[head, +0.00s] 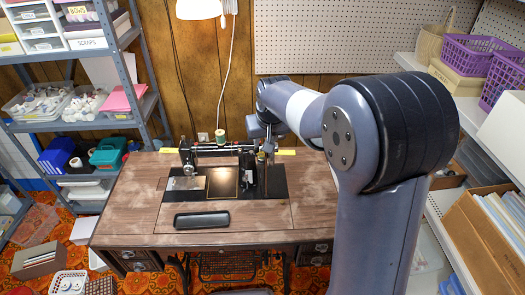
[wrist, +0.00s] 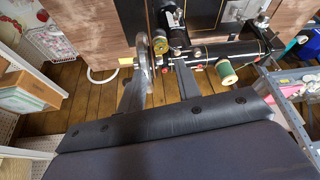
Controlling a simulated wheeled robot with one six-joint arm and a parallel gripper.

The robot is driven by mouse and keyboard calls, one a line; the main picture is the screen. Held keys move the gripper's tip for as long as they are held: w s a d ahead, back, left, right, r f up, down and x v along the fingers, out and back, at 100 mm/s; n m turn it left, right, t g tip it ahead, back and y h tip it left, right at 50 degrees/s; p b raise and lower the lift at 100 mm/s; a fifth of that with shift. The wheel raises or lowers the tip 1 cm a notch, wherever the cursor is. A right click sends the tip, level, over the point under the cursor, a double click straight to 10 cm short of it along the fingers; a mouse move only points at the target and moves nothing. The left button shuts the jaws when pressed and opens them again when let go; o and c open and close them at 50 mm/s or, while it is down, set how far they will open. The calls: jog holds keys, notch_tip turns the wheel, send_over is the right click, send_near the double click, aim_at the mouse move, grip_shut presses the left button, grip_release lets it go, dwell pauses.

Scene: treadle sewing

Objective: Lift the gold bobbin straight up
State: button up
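A small gold round piece that looks like the gold bobbin (wrist: 159,43) sits at the handwheel end of the black sewing machine (wrist: 205,53) in the wrist view. In the head view it is too small to tell clearly. My gripper (wrist: 160,68) has its two dark fingers spread apart, with a gap between them. The fingertips reach toward the handwheel (wrist: 143,55), and the gold piece lies just beyond the gap. I cannot tell whether a finger touches anything. In the head view my arm hides part of the machine's right end.
The machine stands on a worn wooden table (head: 130,205). A green spool (head: 221,137) stands on top of it. A dark oblong case (head: 201,219) lies in front. Shelves (head: 140,70) stand left, and more shelving with purple baskets (head: 467,55) stands right. A lamp (head: 198,8) hangs above.

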aim_at(261, 155)
jog(key=shift+p+x, duration=0.7)
jog(key=shift+x, duration=3.1)
jog(key=shift+s+a, duration=0.1)
jog(key=shift+c, duration=0.5)
grip_shut()
